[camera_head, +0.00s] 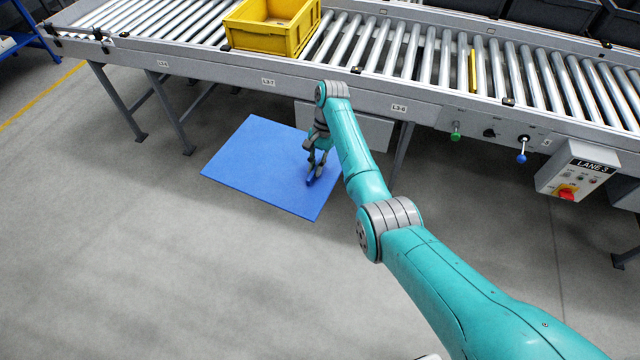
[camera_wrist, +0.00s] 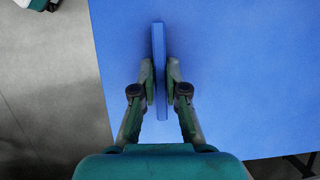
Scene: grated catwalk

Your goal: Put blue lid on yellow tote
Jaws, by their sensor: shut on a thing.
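The blue lid (camera_head: 255,165) is a flat rectangular panel in front of the conveyor, lower in the picture than the roller bed. My gripper (camera_head: 313,178) is over the right part of the lid and points down. In the wrist view my gripper (camera_wrist: 160,82) is shut on a thin upright blue bar that stands on the lid (camera_wrist: 230,70). I cannot tell whether the lid rests on the floor or hangs above it. The yellow tote (camera_head: 265,38) stands upright on the conveyor rollers, with its top open; its far end is cut off by the picture edge.
The roller conveyor (camera_head: 400,50) crosses the top, with bare rollers on both sides of the tote. Its legs and side rail are close behind the lid. A control box (camera_head: 575,178) sticks out at right. Dark bins (camera_head: 555,15) stand behind. The floor at left is clear.

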